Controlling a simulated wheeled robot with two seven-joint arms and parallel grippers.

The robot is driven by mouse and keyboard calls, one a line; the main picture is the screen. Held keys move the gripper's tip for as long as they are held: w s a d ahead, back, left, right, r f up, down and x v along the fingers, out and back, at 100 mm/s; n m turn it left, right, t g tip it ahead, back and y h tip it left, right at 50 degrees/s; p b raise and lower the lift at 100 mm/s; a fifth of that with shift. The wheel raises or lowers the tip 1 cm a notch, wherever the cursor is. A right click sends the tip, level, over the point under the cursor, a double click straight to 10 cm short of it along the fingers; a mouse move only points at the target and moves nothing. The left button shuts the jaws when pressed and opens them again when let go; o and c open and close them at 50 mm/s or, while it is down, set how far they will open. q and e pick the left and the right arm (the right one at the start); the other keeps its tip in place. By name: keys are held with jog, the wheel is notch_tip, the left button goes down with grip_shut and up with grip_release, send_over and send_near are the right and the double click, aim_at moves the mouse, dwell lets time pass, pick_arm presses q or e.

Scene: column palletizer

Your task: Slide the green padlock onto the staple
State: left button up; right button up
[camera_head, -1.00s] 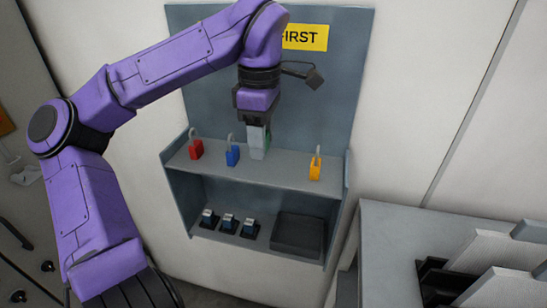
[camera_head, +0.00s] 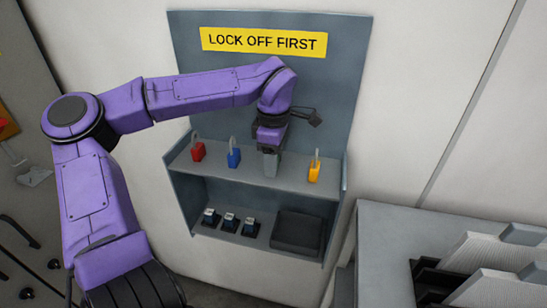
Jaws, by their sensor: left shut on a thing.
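My left gripper (camera_head: 270,164) is at the upper shelf of the grey lock station, between the blue padlock (camera_head: 234,157) and the yellow padlock (camera_head: 314,172). Its grey fingers point down and are shut on the green padlock, which they and the wrist hide in this view. I cannot tell whether the padlock touches the shelf. I cannot make out the staple. My right gripper is not in view.
A red padlock (camera_head: 198,151) stands left of the blue one on the upper shelf (camera_head: 215,170). The lower shelf holds several small dark items and a dark box (camera_head: 297,232). A grey cabinet (camera_head: 385,235) with panels stands at right.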

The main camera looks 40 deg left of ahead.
pick_arm(q)
jog(key=o, duration=1.1)
jog(key=shift+f, duration=0.1)
jog(key=shift+f+b, duration=0.2)
jog(key=shift+b, duration=0.3)
notch_tip(320, 180, up, 5)
jog(key=shift+r+b, duration=0.1)
jog(key=shift+b, duration=1.05)
notch_tip(320, 180, up, 5)
jog(key=shift+d+r, duration=0.1)
jog(key=shift+d, duration=0.05)
jog(key=shift+r, duration=0.3)
jog(key=shift+f, duration=0.1)
